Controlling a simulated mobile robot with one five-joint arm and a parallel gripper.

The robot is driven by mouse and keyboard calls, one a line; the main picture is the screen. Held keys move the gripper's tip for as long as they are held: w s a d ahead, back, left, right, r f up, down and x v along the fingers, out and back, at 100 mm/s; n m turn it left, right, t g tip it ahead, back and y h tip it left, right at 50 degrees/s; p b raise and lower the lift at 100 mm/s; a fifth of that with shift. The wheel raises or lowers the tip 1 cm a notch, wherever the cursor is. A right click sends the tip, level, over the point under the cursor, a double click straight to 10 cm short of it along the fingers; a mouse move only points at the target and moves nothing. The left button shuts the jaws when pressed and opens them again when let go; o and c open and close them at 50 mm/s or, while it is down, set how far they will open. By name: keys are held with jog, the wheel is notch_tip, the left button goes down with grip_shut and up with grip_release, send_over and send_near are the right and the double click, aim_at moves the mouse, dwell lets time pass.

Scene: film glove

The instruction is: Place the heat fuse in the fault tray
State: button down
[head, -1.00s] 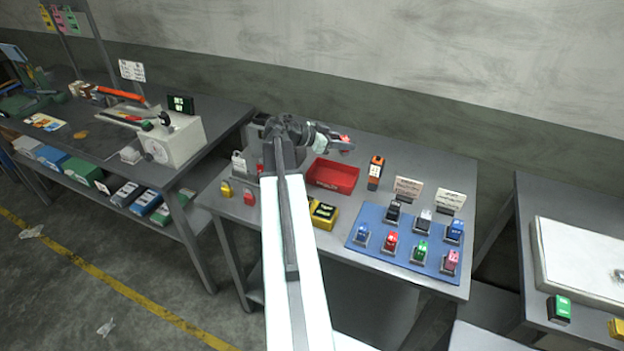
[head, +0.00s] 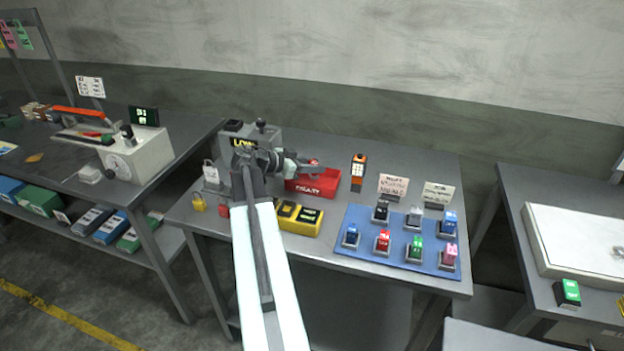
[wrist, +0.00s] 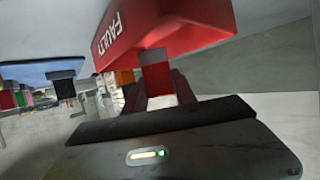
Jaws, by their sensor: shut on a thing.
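The red tray (head: 298,188), lettered FAULTY, stands on the grey bench in the head view. It fills the top of the wrist view (wrist: 190,28). My gripper (head: 312,165) is over the tray's back part and is shut on a small red block, which I take as the heat fuse (head: 314,162). In the wrist view the red block (wrist: 157,75) sits between the dark fingers, close to the tray in the picture. I cannot tell whether it touches the tray. The tray's inside is partly hidden by my gripper.
A blue mat (head: 352,262) with several coloured fuses in holders lies to the right, with two sign cards behind it. A grey box (head: 265,138) is behind my arm.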

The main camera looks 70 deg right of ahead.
notch_tip(320, 180, down, 3)
jog(key=shift+f+b, duration=0.2)
jog(key=shift+b, duration=0.9)
jog(key=shift+r, duration=0.3)
jog(key=shift+f, duration=0.25)
jog(key=c, duration=1)
grip_release()
jog(key=shift+r, duration=0.1)
jog(key=shift+r, duration=0.1)
jog(key=shift+w+a+r+p, duration=0.15)
jog(key=shift+r+p, duration=0.1)
jog(key=shift+p, duration=0.25)
jog(key=p+v, duration=0.4)
jog(key=v, duration=0.7)
jog(key=shift+w+a, duration=0.15)
jog(key=shift+a, duration=0.1)
